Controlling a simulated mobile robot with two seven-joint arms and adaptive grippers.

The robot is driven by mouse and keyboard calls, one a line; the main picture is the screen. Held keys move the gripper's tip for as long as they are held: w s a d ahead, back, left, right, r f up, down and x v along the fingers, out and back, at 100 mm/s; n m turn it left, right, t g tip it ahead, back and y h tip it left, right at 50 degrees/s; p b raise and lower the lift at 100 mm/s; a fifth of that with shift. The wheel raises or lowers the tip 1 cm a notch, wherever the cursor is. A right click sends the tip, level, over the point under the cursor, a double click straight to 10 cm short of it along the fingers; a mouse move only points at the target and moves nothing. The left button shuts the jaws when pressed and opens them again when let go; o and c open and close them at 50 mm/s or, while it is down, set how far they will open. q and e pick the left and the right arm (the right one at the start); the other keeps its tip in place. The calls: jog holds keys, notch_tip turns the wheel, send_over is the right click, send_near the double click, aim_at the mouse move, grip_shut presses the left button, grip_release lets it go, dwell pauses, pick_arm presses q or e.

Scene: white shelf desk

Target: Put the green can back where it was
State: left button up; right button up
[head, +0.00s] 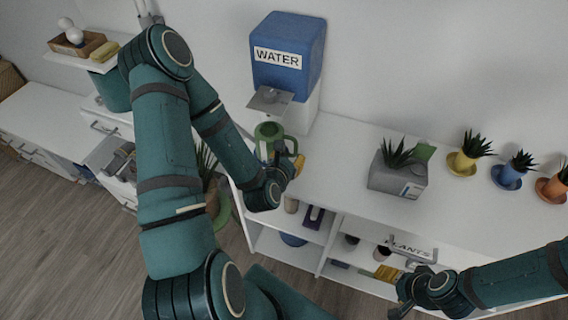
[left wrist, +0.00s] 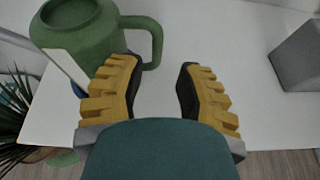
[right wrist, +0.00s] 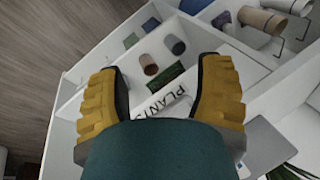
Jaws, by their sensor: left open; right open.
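The green can (head: 268,138), with a loop handle, stands upright on the white shelf top below the water dispenser (head: 285,60). It also shows at the upper left of the left wrist view (left wrist: 92,40), its handle (left wrist: 156,42) pointing right. My left gripper (head: 295,163) is open and empty at the handle side of the can. One finger overlaps the handle's lower end in the left wrist view; I cannot tell whether they touch. My right gripper (right wrist: 163,75) is open and empty, in front of the shelf compartment with the PLANTS sign (head: 410,247).
A grey planter (head: 397,178) stands right of the can, with small potted plants (head: 468,160) farther right. The shelf top between can and planter is clear. Cups and boxes sit in the lower compartments. A floor plant (head: 208,165) stands left of the shelf.

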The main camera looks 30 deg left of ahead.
pick_arm(q)
jog(key=shift+p+v, duration=2.8)
jog(key=shift+p, duration=1.15)
pick_arm(e)
notch_tip(320, 180, up, 9)
jog(key=w, duration=0.2)
jog(key=shift+d+t, duration=0.25)
jog(key=shift+t, duration=0.05)
